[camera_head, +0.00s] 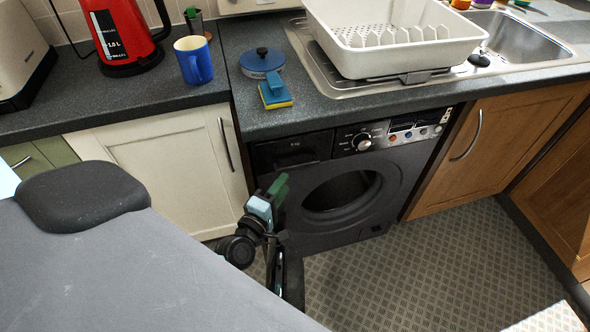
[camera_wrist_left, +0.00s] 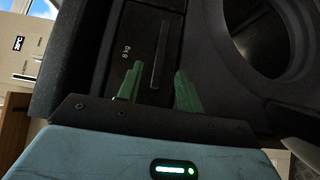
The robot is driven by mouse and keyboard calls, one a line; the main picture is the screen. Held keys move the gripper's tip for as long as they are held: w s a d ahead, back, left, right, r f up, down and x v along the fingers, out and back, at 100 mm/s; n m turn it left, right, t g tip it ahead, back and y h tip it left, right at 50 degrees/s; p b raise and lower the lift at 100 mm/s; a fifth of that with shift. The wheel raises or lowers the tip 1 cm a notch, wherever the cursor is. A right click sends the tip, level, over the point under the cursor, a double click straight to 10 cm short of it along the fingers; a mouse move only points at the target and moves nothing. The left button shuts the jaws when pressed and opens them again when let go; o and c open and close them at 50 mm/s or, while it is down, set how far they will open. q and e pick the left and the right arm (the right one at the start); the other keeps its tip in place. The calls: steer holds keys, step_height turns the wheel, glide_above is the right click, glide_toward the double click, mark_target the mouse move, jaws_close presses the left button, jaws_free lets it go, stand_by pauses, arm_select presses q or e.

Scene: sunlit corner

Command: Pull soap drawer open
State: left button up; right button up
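The black washing machine (camera_head: 390,168) stands under the counter. Its soap drawer (camera_head: 293,150) is the dark panel marked 8 kg at the top left of its front, and it looks closed. In the left wrist view the soap drawer (camera_wrist_left: 142,42) fills the upper middle, with a dark upright slot-like handle. My left gripper (camera_head: 278,186) is in front of the machine, below the drawer and left of the round door. In the left wrist view its green fingers (camera_wrist_left: 157,80) are apart with nothing between them, pointing at the drawer. My right gripper is not in view.
The round door (camera_head: 342,192) is right of my left gripper. A cream cabinet (camera_head: 165,165) stands left of the machine and a wooden cabinet (camera_head: 500,140) right. The counter above holds a blue mug (camera_head: 193,62), a sponge (camera_head: 275,92) and a dish rack (camera_head: 390,55).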

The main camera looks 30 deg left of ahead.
mark_target(296, 168)
arm_select(q)
steer(key=shift+w+a, duration=0.2)
steer(key=shift+w, duration=3.25)
jaws_close()
